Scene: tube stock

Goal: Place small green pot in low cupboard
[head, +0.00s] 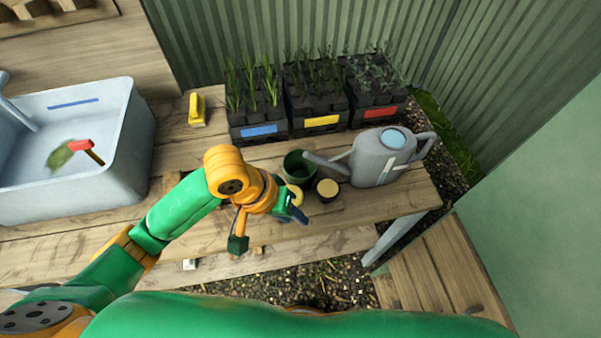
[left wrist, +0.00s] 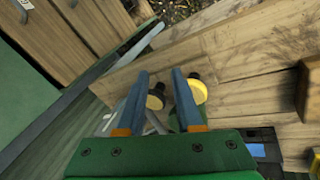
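The small green pot (head: 300,168) stands on the wooden bench, left of the watering can's spout in the head view. My left gripper (head: 292,208) is over the bench near it, in front of the pot and beside two small light-topped pots. In the left wrist view my left gripper (left wrist: 159,73) has its two blue fingers apart with no object held between them. A wooden panelled unit (head: 440,268), probably the low cupboard, is at the lower right. My right gripper is not in view.
A dark pot with a pale yellow top (head: 327,188) and a grey watering can (head: 384,157) stand near the green pot. Seedling trays (head: 320,122) line the back. A sink (head: 135,130) and a yellow brush (head: 197,110) are left. Gravel shows below the bench.

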